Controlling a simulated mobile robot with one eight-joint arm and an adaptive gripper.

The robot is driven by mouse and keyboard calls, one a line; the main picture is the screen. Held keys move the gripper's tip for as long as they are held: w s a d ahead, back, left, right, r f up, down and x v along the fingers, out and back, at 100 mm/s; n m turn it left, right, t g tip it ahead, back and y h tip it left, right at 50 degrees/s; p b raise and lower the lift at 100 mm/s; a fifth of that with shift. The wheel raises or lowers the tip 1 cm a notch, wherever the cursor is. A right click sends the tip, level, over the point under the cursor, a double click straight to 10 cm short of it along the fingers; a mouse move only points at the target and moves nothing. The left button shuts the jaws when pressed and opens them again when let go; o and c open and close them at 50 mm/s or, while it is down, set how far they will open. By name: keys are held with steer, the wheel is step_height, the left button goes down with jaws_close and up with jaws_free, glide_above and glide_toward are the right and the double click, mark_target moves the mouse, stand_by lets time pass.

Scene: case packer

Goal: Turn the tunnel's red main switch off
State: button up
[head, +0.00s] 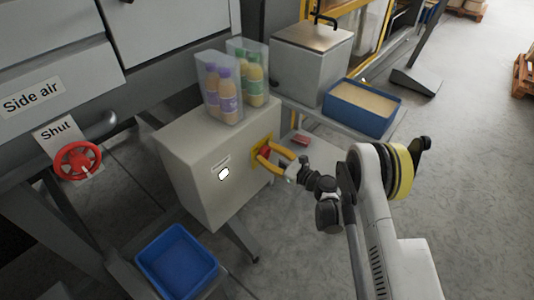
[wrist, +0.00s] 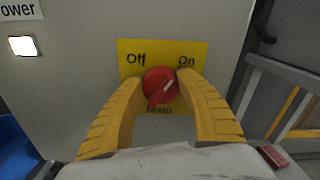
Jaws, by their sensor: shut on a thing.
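The red main switch (wrist: 160,86) is a round knob on a yellow plate (wrist: 160,48) marked "Off" at upper left and "On" at upper right. Its raised grip runs slantwise, with a pale mark at the upper right, towards "On". The lettering below it is partly hidden. My gripper (wrist: 161,80) has its yellow fingers on either side of the knob, shut on it. In the head view my gripper (head: 268,158) reaches the yellow plate (head: 261,141) on the side of the grey cabinet (head: 205,170); the knob is hidden there.
Bottles in clear packs (head: 220,88) stand on the cabinet. A blue tray (head: 360,108) and a steel bin (head: 310,65) stand behind. A blue crate (head: 177,262) is below at front. A red handwheel (head: 78,160) is at left. A lit white lamp (wrist: 22,46) shows on the cabinet.

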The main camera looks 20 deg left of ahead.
steer(key=n, duration=0.4)
steer(key=shift+s+a+n, duration=0.1)
steer(key=shift+n, duration=0.2)
steer(key=n, duration=0.3)
steer(key=shift+n, duration=0.3)
steer(key=n, duration=0.3)
steer(key=shift+f, duration=0.1)
steer(key=shift+f+n, duration=0.1)
steer(key=shift+n, duration=1.9)
steer(key=shift+s, duration=0.1)
steer(key=o, duration=1.2)
